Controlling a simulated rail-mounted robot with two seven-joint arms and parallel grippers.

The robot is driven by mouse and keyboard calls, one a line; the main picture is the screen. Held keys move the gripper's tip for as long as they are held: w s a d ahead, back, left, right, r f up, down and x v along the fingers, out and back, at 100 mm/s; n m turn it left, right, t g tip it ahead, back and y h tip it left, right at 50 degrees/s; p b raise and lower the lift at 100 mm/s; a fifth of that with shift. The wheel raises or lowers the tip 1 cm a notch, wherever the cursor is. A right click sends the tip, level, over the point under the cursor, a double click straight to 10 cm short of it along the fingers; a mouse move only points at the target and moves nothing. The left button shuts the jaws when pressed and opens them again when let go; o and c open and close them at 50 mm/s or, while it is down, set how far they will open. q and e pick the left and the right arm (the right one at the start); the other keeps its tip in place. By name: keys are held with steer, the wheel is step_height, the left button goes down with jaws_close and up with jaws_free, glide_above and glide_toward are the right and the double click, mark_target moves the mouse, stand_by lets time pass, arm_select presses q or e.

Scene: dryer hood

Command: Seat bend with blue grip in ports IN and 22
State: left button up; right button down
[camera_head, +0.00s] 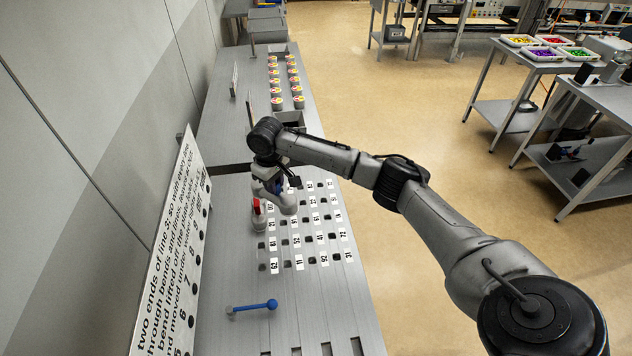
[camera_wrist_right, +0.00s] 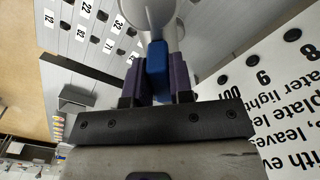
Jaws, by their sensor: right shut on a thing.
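My right gripper (camera_head: 268,180) is above the near bench, beside the numbered ports. In the right wrist view its purple fingers (camera_wrist_right: 157,78) are shut on the blue grip (camera_wrist_right: 157,62) of a white bend (camera_wrist_right: 150,14). In the head view the white bend (camera_head: 286,203) hangs over the left part of the port grid; its ends are not clear, and I cannot tell whether it touches the panel. The port grid (camera_head: 305,238) has dark holes with white number labels. Ports IN and 22 cannot be made out surely in the head view. My left gripper is not in view.
A grey piece with a red top (camera_head: 257,210) stands just left of the bend. A blue-and-grey rod (camera_head: 252,307) lies on the near bench. A tilted text board (camera_head: 172,250) stands along the left. Several capped pots (camera_head: 276,87) line the far bench.

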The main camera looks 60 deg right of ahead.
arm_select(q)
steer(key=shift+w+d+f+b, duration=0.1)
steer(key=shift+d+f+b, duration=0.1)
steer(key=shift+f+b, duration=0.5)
arm_select(e)
steer(key=s+d+f, duration=0.2)
steer(key=d+f, duration=0.2)
steer(key=d, duration=0.3)
steer(key=s+d+f, duration=0.3)
steer(key=d+f, duration=0.1)
steer(key=d, duration=0.3)
steer(key=shift+d, duration=0.3)
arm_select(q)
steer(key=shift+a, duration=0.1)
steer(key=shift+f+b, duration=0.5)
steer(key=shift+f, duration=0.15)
arm_select(e)
step_height(320, 180, down, 6)
steer(key=shift+s+r, duration=0.1)
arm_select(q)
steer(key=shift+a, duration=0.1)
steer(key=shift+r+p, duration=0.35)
